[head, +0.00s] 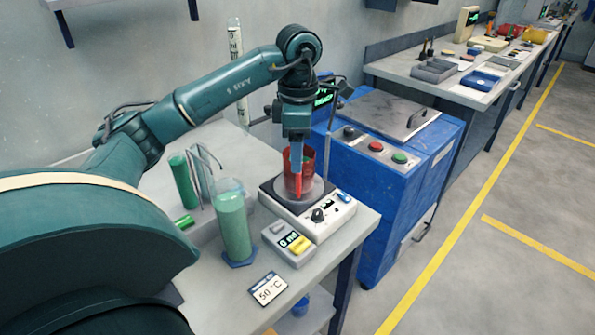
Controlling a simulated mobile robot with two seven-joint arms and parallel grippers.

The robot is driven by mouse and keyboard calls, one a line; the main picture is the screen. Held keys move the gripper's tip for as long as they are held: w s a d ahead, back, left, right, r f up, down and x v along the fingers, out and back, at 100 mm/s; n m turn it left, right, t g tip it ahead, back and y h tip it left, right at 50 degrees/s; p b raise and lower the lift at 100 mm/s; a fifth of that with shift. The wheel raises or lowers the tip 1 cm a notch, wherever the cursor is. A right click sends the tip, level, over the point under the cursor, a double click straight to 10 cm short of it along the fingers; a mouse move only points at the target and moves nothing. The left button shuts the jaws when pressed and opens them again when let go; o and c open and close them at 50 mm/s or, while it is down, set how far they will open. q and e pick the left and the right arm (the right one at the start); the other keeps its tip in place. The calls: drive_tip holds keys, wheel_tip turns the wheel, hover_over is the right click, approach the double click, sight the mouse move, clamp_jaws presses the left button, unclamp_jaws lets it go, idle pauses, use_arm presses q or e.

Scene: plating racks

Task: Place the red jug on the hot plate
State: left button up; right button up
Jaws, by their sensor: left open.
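The red jug (308,158) is a see-through red vessel. It appears to stand upright on the round top of the hot plate (319,213), a white unit with a dark upper face and a knob. My left gripper (298,190) points straight down at the jug, with a blue finger and red tip in front of it. The gripper is open. The finger hides part of the jug, and I cannot tell whether it touches the jug's wall. My right gripper is not in view.
A tall cylinder of green liquid (233,225) stands left of the hot plate. A small meter (288,243) and a "50 °C" card (268,289) are in front. A blue cabinet (383,196) with buttons stands right of the bench.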

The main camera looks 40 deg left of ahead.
use_arm(q)
drive_tip(key=shift+r, duration=1.7)
drive_tip(key=shift+s+d+f, duration=0.1)
